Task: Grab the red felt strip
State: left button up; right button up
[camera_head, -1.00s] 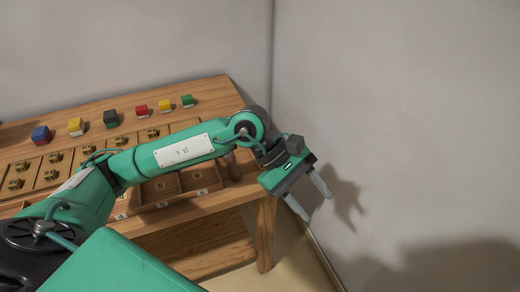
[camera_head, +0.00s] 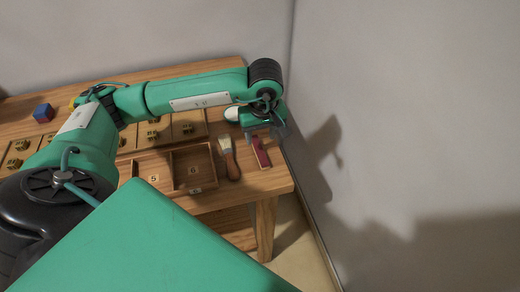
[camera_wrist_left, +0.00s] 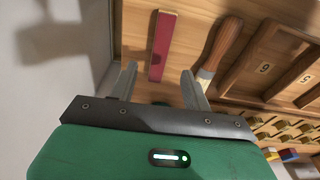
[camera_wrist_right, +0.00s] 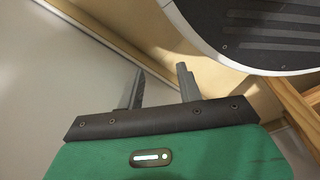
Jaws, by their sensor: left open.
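The red felt strip (camera_head: 261,152) lies on the wooden table near its right end, beside a brush. It also shows in the left wrist view (camera_wrist_left: 161,45), lying ahead of the fingers and roughly in line with the gap between them. My left gripper (camera_head: 266,137) is above the strip's far end in the head view, fingers pointing down; in the left wrist view its fingers (camera_wrist_left: 158,82) are apart with nothing between them. My right gripper (camera_wrist_right: 161,85) shows only in its wrist view, fingers apart and empty, away from the table top.
A brush (camera_head: 229,158) lies just left of the strip, close to the left gripper. Numbered wooden compartments (camera_head: 195,189) stand further left, with brass pieces behind. The wall (camera_head: 400,120) is close on the right.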

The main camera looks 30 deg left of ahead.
aim_at(260, 150)
pick_arm(q)
jog(key=shift+a+f, duration=0.1)
jog(key=shift+f, duration=0.85)
jog(key=shift+w+a+f+p, duration=0.15)
jog(key=shift+f+p, duration=0.15)
jog(key=shift+f, duration=0.85)
jog(key=shift+w+a+f+p, duration=0.15)
jog(key=shift+f+p, duration=0.1)
jog(key=shift+f, duration=0.85)
jog(key=c, duration=1.1)
pick_arm(e)
jog(key=shift+s+d+f, duration=0.25)
jog(key=shift+s+f, duration=0.3)
jog(key=shift+s, duration=0.1)
jog(key=shift+s+d+f, duration=0.25)
jog(key=shift+s+f, duration=0.3)
jog(key=shift+s, duration=0.05)
pick_arm(q)
jog(key=shift+o, duration=0.2)
jog(key=shift+r, duration=0.1)
